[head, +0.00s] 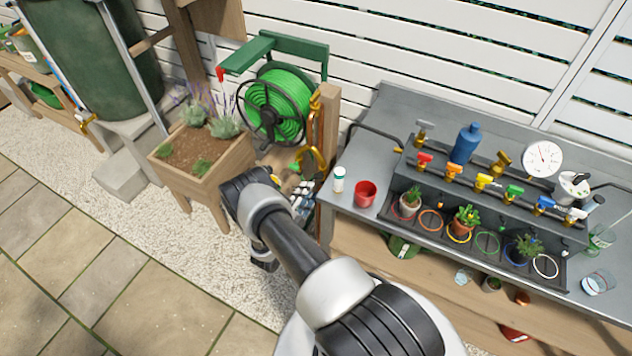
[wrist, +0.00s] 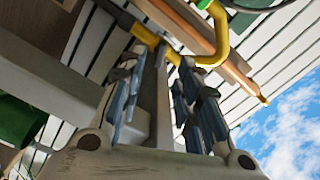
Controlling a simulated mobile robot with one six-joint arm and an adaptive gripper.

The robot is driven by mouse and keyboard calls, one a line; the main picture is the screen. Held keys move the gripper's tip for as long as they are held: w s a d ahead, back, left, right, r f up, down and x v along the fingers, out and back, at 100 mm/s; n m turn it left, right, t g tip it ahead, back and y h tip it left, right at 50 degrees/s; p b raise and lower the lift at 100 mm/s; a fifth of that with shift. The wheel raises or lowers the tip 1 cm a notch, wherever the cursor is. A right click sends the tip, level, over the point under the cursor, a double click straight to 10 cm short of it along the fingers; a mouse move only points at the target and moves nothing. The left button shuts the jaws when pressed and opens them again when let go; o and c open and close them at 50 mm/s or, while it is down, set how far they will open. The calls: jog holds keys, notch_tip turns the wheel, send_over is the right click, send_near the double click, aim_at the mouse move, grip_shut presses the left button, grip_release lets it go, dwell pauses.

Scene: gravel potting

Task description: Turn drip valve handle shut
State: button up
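My gripper (head: 302,193) is low beside the left end of the grey bench, just below a curved yellow-brass pipe (head: 318,158) on a wooden post. In the wrist view my gripper (wrist: 163,75) has its two fingers apart, with no held object visible between them. The yellow pipe (wrist: 220,45) passes beyond the fingertips; contact cannot be told. A small green part (head: 293,167) shows beside the pipe. A row of valves with coloured handles, including red (head: 425,158), yellow (head: 484,180) and blue (head: 544,203), stands on the bench rail. Which handle is the drip valve is unclear.
A green hose reel (head: 275,108) and wooden planter (head: 200,155) stand left of the bench (head: 340,205). A red cup (head: 365,193) and white bottle (head: 339,179) are near its left end. Potted plants, a blue bottle (head: 466,143) and a gauge (head: 542,158) are farther right.

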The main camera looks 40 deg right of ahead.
aim_at(319, 175)
jog(key=x, duration=0.6)
jog(key=shift+d+b, duration=0.15)
jog(key=shift+b, duration=0.3)
grip_shut()
